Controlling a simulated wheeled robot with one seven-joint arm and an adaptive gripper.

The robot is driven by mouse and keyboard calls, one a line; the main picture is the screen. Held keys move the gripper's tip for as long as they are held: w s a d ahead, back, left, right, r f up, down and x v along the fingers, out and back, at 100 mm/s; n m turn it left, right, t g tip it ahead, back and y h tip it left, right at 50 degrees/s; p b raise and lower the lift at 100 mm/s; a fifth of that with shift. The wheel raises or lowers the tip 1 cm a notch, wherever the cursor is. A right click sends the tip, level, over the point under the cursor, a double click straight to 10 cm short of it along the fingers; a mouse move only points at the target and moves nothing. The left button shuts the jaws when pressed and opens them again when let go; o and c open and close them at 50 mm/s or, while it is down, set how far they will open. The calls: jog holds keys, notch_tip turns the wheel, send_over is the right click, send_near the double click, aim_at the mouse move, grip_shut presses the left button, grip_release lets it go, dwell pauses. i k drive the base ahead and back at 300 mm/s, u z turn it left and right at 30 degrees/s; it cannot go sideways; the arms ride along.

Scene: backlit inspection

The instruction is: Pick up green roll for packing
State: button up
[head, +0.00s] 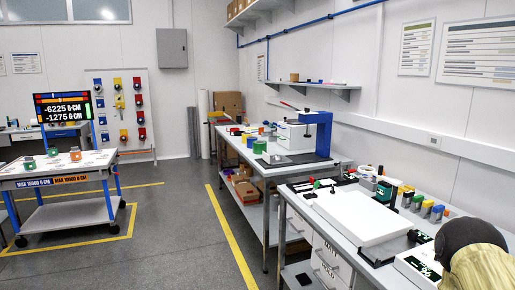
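A green roll-like object (260,147) sits on the middle bench (247,153), in front of the blue-and-white press. It is small in the picture, and a smaller green piece (250,142) shows just behind it to the left. I cannot tell for certain which of them is the green roll. My gripper does not show in the head view.
A blue-and-white press (318,135) stands on the middle bench. The near right bench holds a white panel (360,216), small coloured bottles and a scale. A large dark rounded object (470,238) fills the lower right. A wheeled cart (60,170) stands left. Grey floor between is clear.

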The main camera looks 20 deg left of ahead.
aim_at(259, 146)
jog(key=u, duration=0.35)
jog(key=i, duration=0.6)
jog(key=u, duration=1.1)
jog(key=i, duration=1.65)
jog(key=u, duration=0.5)
jog(key=i, duration=1.75)
jog(key=z, duration=0.8)
jog(key=i, duration=1.45)
jog(key=z, duration=0.9)
